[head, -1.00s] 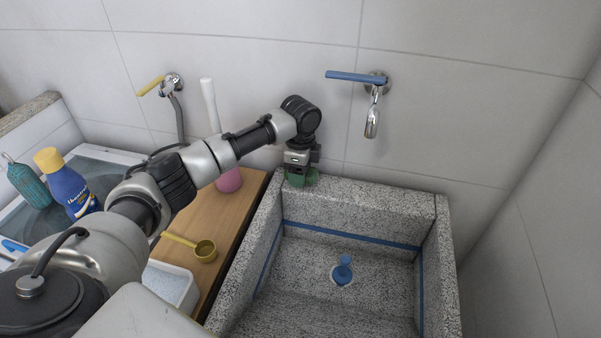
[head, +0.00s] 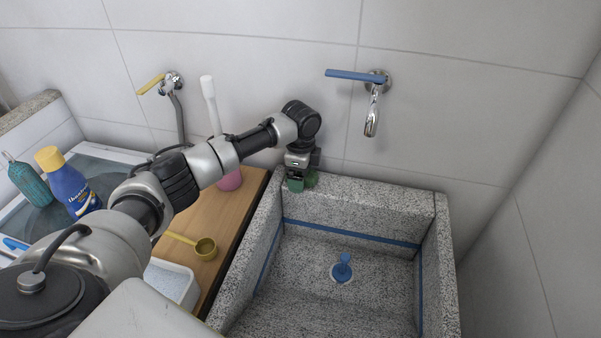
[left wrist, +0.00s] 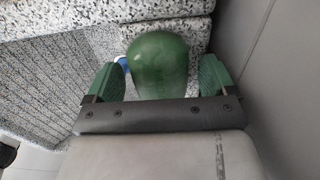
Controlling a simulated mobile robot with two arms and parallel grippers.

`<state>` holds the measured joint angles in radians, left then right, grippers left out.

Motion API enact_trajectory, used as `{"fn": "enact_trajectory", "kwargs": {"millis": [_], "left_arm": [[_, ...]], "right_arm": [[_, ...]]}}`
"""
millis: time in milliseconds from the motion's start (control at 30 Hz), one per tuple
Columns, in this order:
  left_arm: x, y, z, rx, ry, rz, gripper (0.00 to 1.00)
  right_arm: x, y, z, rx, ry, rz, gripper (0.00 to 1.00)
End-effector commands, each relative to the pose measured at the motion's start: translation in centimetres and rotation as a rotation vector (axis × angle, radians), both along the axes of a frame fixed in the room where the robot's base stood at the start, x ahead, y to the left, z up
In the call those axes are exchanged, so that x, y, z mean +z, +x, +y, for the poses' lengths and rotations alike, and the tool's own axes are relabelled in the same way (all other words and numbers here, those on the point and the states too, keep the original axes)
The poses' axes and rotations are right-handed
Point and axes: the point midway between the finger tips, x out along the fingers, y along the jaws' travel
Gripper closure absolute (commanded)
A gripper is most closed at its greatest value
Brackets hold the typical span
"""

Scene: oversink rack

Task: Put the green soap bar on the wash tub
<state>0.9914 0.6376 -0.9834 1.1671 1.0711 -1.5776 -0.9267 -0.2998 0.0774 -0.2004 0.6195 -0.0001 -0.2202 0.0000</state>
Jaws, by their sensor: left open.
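The wash tub (head: 432,208) is a speckled grey granite basin with a blue line around its inside. My left gripper (head: 302,183) points down at the tub's back left corner. In the left wrist view my left gripper (left wrist: 160,78) is open, with a green finger on each side of the rounded green soap bar (left wrist: 158,62). A gap shows between the soap and each finger. The fingers largely hide the soap in the head view. I cannot tell whether the soap rests on the granite rim. My right gripper is not in view.
A blue stopper (head: 342,268) stands in the tub's bottom. A blue-handled tap (head: 372,100) is on the wall behind. A wooden board (head: 240,207) at left holds a yellow scoop (head: 204,248) and a pink-based brush (head: 229,181). A blue bottle (head: 72,190) stands farther left.

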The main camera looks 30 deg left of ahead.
Motion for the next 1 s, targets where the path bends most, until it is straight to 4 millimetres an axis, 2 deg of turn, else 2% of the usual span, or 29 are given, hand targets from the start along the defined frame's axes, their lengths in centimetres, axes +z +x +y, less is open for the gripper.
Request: {"fn": "enact_trajectory", "kwargs": {"millis": [167, 600, 800, 1000], "left_arm": [[1.6, 0.1, 0.0, -0.001, -0.001, -0.003, 0.15], [10.4, 0.1, 0.0, 0.000, -0.001, -0.004, 0.15], [12.1, 0.1, 0.0, 0.000, -0.001, -0.001, 0.15], [12.4, 0.1, 0.0, 0.000, -0.001, 0.000, 0.15]], "right_arm": [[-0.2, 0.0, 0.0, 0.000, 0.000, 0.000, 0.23], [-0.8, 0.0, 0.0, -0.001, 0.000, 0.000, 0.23], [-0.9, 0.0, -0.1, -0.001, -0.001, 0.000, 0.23], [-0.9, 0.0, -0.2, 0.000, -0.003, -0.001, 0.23]]}}
